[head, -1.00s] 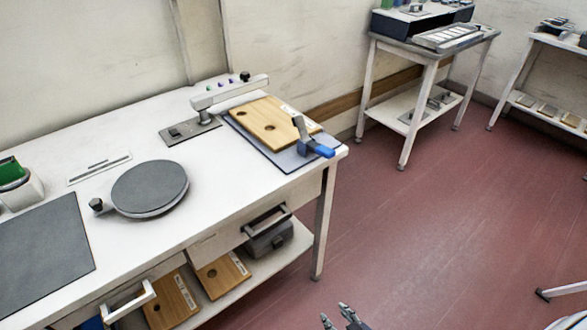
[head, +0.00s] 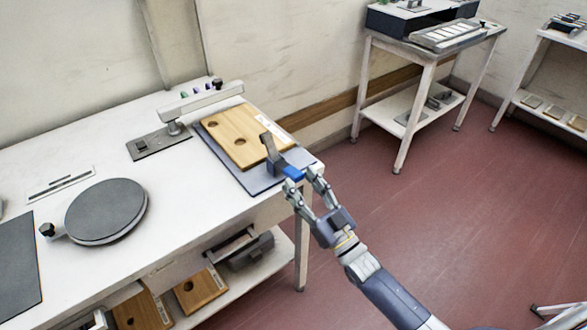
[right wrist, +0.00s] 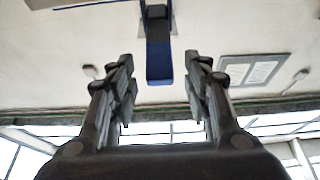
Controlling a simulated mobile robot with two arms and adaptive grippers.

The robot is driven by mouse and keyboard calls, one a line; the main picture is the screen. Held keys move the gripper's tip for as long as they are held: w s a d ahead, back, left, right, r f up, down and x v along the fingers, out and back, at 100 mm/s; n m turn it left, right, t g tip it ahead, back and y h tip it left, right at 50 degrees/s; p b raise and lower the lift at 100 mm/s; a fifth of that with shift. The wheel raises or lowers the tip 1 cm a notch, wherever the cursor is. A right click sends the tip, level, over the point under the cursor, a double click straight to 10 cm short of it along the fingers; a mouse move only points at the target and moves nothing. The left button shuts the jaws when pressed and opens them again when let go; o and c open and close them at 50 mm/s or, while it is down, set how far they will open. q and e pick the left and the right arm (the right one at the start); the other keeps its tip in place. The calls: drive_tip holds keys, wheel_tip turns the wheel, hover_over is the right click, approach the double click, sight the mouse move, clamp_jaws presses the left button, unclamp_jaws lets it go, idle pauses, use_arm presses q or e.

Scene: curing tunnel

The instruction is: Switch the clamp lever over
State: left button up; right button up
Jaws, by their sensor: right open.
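The clamp (head: 270,150) stands at the right end of the white bench, at the edge of a wooden board (head: 240,138) on a grey mat. Its lever has a blue handle (head: 293,173) that points out toward the bench's right front corner. My right gripper (head: 303,180) is open at that corner, with its fingertips close around the blue handle. In the right wrist view the blue handle (right wrist: 160,68) hangs between the two spread fingers, with gaps on both sides. Whether a finger touches it I cannot tell. My left gripper is not in view.
A grey metal arm on a base plate (head: 158,142) stands left of the board. A round dark turntable (head: 105,210) lies further left. Wooden boards (head: 200,290) sit on the lower shelf. The red floor (head: 430,220) right of the bench is open up to another table (head: 430,60).

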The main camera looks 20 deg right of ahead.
sight(294, 171)
drive_tip(key=x, duration=0.2)
drive_tip(key=shift+w+a+r, duration=0.15)
drive_tip(key=shift+w, duration=0.2)
drive_tip(key=shift+w+a+r, duration=0.2)
drive_tip(key=shift+w, duration=0.35)
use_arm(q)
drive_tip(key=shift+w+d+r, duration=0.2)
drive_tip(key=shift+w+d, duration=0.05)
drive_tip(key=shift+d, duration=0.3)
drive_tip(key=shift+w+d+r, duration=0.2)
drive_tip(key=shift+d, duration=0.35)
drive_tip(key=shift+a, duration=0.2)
use_arm(e)
drive_tip(key=shift+c, duration=0.6)
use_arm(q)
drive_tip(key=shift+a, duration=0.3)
use_arm(e)
clamp_jaws()
